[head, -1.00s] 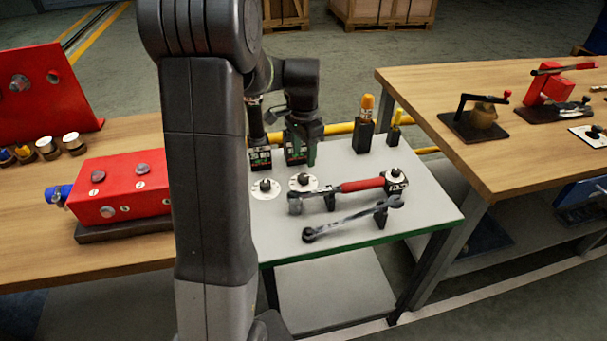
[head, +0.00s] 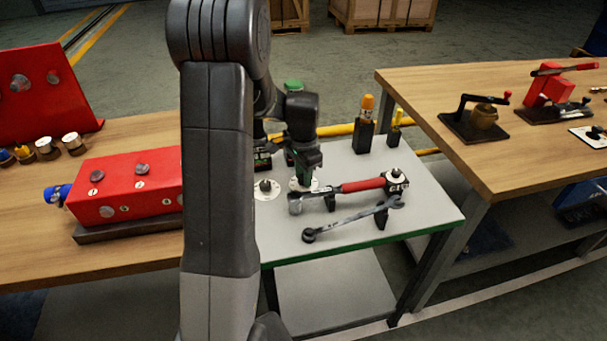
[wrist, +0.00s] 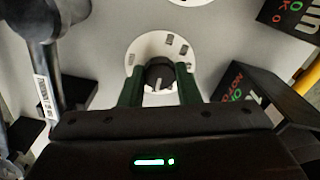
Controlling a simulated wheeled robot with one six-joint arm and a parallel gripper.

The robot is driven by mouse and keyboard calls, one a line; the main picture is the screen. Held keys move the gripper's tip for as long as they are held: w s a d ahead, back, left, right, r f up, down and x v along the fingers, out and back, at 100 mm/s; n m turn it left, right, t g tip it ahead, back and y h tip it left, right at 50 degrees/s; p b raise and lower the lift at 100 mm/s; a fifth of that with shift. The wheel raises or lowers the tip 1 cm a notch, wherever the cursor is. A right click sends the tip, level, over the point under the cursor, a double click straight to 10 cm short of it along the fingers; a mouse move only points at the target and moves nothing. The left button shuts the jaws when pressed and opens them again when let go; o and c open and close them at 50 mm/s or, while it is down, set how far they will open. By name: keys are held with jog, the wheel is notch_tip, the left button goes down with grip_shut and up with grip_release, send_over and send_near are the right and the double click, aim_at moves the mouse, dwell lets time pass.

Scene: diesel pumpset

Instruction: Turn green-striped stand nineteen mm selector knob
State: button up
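Two white round dials with black knobs sit on the grey stand top with a green front edge. The left dial (head: 266,190) stands clear in the head view. My gripper (head: 306,182) points down at the right dial (head: 294,185) and partly hides it. In the wrist view the black knob (wrist: 160,73) of a white dial (wrist: 140,49) is between the two green fingers of my gripper (wrist: 160,88). The fingers look open, one on each side; contact cannot be made out. Which dial is the nineteen mm one cannot be read.
A red-handled torque wrench (head: 362,185) and a spanner (head: 350,219) lie on supports right of the dials. Black labelled blocks (wrist: 248,95) stand close to my gripper. An orange-capped holder (head: 364,135) stands behind. Wooden benches flank the stand.

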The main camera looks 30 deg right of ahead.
jog(key=shift+c, duration=1.2)
jog(key=shift+n, duration=0.3)
jog(key=n, duration=0.9)
jog(key=shift+n+p, duration=0.4)
jog(key=n, duration=0.5)
jog(key=shift+n, duration=2.8)
